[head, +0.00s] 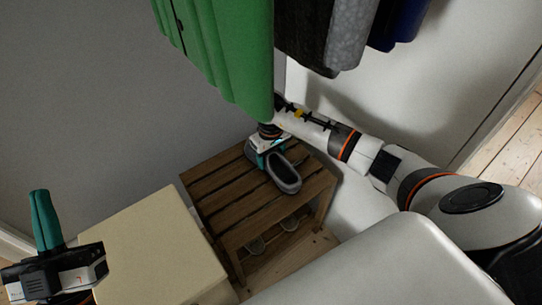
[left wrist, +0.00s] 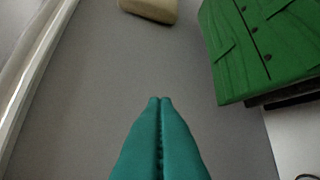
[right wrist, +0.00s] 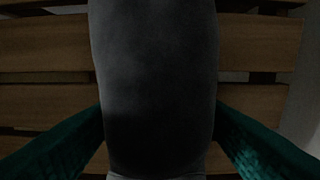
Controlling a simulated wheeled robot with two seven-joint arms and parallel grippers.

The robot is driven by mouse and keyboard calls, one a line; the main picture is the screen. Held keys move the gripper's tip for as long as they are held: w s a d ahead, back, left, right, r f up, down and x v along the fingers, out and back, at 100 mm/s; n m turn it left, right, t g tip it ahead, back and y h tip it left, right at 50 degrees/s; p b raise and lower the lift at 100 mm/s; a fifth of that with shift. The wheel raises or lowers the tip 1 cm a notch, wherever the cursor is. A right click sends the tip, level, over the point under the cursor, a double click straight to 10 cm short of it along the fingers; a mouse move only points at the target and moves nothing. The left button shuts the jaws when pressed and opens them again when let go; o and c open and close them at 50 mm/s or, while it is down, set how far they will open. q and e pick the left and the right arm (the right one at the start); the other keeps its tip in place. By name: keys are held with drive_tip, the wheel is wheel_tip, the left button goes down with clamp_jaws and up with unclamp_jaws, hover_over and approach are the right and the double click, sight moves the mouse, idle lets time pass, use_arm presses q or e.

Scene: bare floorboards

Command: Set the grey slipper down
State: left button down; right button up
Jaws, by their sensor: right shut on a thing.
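The grey slipper (head: 287,178) is at the top of the slatted wooden bench (head: 215,185) in the head view, its dark opening facing up. My right gripper (head: 270,158) is shut on it from above. In the right wrist view the slipper (right wrist: 155,80) fills the middle between the teal fingers, with the bench slats (right wrist: 50,105) close behind it. I cannot tell whether its sole touches the slats. My left gripper (head: 45,220) is raised at the far left, shut and empty; its fingertips meet in the left wrist view (left wrist: 160,100).
Green (head: 225,50), grey (head: 352,30) and blue (head: 398,22) garments hang above the bench, close to my right arm. A cream box (head: 150,245) stands left of the bench. Light-coloured shoes (head: 290,223) sit beneath the bench. Bench slats at the left are bare.

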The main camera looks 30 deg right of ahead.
drive_tip(key=shift+f, duration=0.1)
drive_tip(key=o, duration=1)
use_arm(q)
drive_tip(key=shift+s+r+t, duration=0.25)
drive_tip(key=shift+r+t, duration=0.05)
